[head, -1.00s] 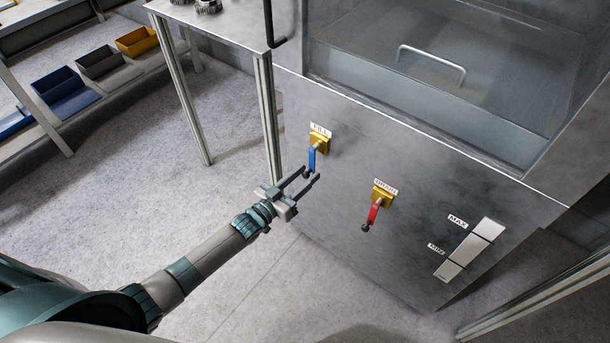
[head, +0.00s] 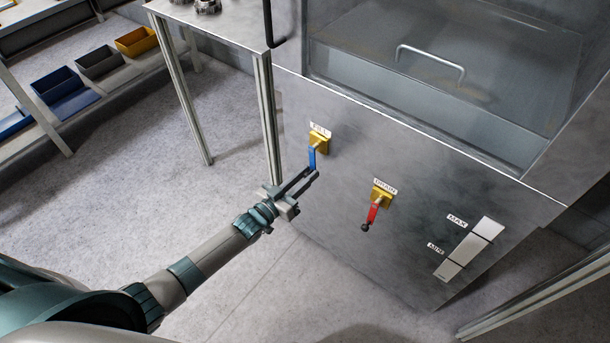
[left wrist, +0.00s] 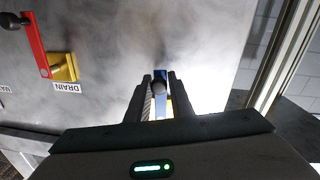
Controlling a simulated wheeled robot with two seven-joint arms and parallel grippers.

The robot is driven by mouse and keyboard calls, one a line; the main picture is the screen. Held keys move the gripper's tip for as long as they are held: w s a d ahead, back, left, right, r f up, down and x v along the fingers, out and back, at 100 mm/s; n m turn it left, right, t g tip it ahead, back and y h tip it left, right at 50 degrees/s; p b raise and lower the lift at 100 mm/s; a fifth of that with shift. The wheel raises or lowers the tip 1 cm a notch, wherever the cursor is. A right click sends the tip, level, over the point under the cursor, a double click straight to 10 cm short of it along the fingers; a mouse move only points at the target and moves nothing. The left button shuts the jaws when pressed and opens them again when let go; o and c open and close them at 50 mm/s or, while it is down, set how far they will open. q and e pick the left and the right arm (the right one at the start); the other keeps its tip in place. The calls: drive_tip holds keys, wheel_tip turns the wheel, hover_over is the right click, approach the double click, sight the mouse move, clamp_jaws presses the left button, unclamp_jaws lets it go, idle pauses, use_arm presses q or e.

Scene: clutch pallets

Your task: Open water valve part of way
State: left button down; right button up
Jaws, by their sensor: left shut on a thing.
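The blue FILL valve handle (head: 312,158) hangs down from its yellow mount (head: 320,142) on the steel tank front. My left gripper (head: 312,174) is shut on the lower end of this handle. In the left wrist view the blue handle (left wrist: 162,104) and its dark knob (left wrist: 158,87) show between the two fingers (left wrist: 158,95). The fingers hide part of the handle. My right gripper is in neither view.
The red DRAIN handle (head: 371,215) hangs to the right on its own yellow mount. A level gauge (head: 469,250) with MAX and MIN labels is further right. A table leg (head: 268,120) stands close left of the FILL valve.

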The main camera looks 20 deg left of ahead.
use_arm(q)
drive_tip(key=shift+s+d+n, duration=0.1)
drive_tip(key=shift+d+n, duration=0.2)
drive_tip(key=shift+n, duration=0.2)
drive_tip(key=d+n, duration=0.1)
drive_tip(key=n, duration=0.1)
drive_tip(key=s+d+r+n, duration=0.1)
drive_tip(key=n, duration=0.1)
drive_tip(key=d+n+p, duration=0.1)
drive_tip(key=n, duration=0.1)
drive_tip(key=shift+s+d+r+t, duration=0.2)
drive_tip(key=shift+d+r+t, duration=0.2)
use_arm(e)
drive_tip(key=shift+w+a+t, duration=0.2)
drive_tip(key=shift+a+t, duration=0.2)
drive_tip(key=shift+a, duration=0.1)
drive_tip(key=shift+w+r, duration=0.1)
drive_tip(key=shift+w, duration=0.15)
use_arm(q)
drive_tip(key=c, duration=1.6)
unclamp_jaws()
drive_tip(key=shift+s, duration=0.1)
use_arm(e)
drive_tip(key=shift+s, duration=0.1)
